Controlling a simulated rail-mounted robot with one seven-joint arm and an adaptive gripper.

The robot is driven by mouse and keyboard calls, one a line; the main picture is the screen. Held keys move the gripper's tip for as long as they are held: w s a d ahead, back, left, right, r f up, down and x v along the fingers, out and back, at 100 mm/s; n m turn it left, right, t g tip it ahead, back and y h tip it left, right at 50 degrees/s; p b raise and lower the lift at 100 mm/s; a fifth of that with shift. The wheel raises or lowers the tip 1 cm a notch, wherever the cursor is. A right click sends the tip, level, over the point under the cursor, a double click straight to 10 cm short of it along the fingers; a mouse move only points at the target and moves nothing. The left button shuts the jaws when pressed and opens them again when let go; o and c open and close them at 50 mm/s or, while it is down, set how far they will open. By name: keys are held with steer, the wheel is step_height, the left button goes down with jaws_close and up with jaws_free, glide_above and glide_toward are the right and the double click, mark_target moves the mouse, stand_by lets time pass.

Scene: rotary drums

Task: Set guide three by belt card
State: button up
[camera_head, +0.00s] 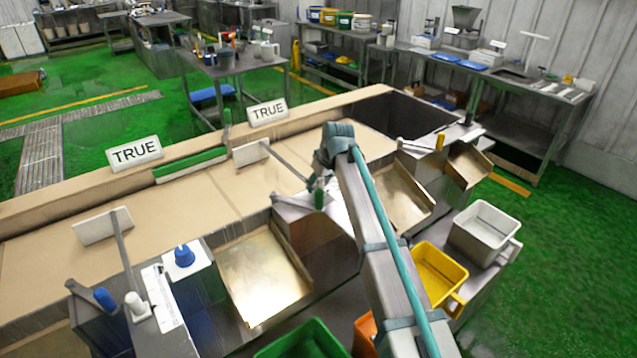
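Two white cards stand along the belt's far edge, a left card (135,152) and a right card (267,111); both read "TRUE". The tan belt (205,200) runs from lower left to upper right. A left guide with a white plate (103,227) and a middle guide with a white plate (251,153) reach over the belt on grey bars. A grey bar (415,146) lies near a yellow handle (440,141) at the right station. No guide numbers are readable. My gripper (322,180) is by the green handle (319,194) of the middle station; its fingers are too small to read, and contact is unclear.
A blue handle (105,298) and blue knob (184,256) are at the left station. Metal chutes (262,277) slope off the belt's near side. Green (303,342), yellow (437,270) and white (484,232) bins stand below. Worktables line the back.

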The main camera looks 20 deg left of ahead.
jaws_close()
steer(key=s+d, duration=0.1)
steer(key=d, duration=0.2)
steer(key=s+d, duration=0.1)
steer(key=shift+s+d, duration=0.3)
steer(key=shift+s, duration=0.05)
steer(key=shift+o, duration=0.2)
jaws_free()
steer(key=shift+w+a, duration=0.1)
steer(key=shift+r, duration=0.15)
step_height(320, 180, up, 10)
